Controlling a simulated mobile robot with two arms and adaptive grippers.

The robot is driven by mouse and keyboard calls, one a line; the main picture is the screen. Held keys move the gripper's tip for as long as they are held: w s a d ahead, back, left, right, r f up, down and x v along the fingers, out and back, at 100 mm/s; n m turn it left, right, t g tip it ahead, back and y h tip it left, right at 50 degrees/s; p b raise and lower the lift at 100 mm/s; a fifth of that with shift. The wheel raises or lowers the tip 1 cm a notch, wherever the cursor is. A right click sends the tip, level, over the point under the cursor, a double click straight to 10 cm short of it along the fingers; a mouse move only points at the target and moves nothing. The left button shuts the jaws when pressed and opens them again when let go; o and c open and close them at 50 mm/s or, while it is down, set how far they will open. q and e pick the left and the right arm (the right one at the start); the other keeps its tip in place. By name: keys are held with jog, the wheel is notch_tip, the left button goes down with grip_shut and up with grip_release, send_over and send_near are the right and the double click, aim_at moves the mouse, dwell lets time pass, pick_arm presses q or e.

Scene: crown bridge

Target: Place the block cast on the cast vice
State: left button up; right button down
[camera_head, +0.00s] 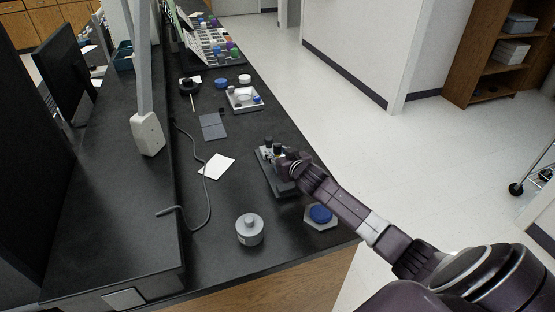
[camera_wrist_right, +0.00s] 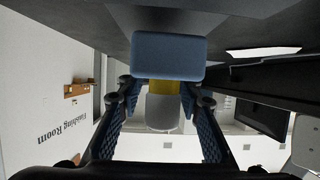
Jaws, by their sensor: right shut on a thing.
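The cast vice (camera_head: 284,188), a low grey device with dark upright parts, stands on the black bench in the head view. My right gripper (camera_head: 290,157) is over its right side and covers part of it. In the right wrist view my right gripper (camera_wrist_right: 161,95) has its two dark fingers around a piece with a blue-grey block (camera_wrist_right: 170,56), a yellow band and a pale rounded part, which I take as the block cast. The head view does not show the held piece clearly, and I cannot tell whether it touches the vice. My left gripper is not in view.
A silver canister (camera_head: 249,231) and a pale hexagonal plate with a blue disc (camera_head: 320,214) stand near the front edge. A white card (camera_head: 216,167), a cable (camera_head: 204,184) and a grey pad (camera_head: 212,126) lie left of the vice. Bare bench lies between them.

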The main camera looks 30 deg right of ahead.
jog(key=shift+f, duration=1.1)
jog(key=shift+f, duration=0.1)
jog(key=c, duration=1.4)
grip_release()
jog(key=shift+f, duration=0.1)
jog(key=shift+r, duration=0.3)
jog(key=shift+s+a+f, duration=0.1)
jog(key=shift+s, duration=0.15)
jog(key=v, duration=1.1)
jog(key=shift+s, duration=0.25)
